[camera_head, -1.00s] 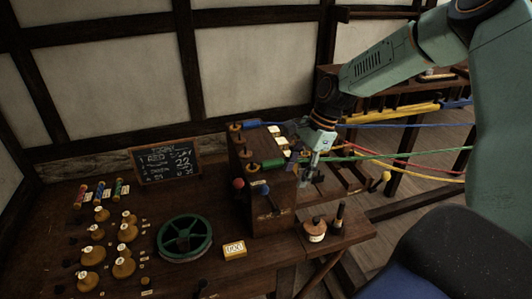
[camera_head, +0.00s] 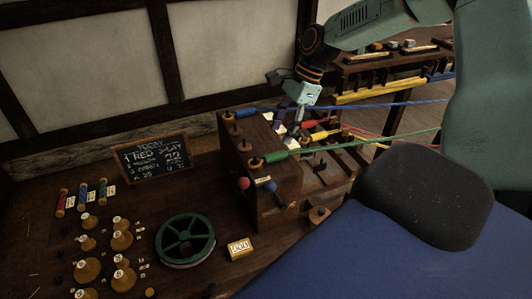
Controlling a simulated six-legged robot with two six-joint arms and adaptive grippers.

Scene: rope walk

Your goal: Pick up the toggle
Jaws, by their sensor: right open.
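My right gripper (camera_head: 292,122) is above the top of the wooden headstock box (camera_head: 265,205), its fingers pointing down and apart. No held object shows between them. Pale blocks or tags (camera_head: 279,128) lie on the box top just under and beside the fingers. I cannot tell for sure which small piece is the toggle; it may be hidden by the gripper or too small. My left gripper is out of view.
Blue rope (camera_head: 370,107) and green rope (camera_head: 350,146) run right from the box. A red knob (camera_head: 243,183) sits on its front. A green wheel (camera_head: 186,241), yellow counter (camera_head: 240,248), chalkboard (camera_head: 153,158) and several wooden bobbins (camera_head: 121,240) occupy the bench at left.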

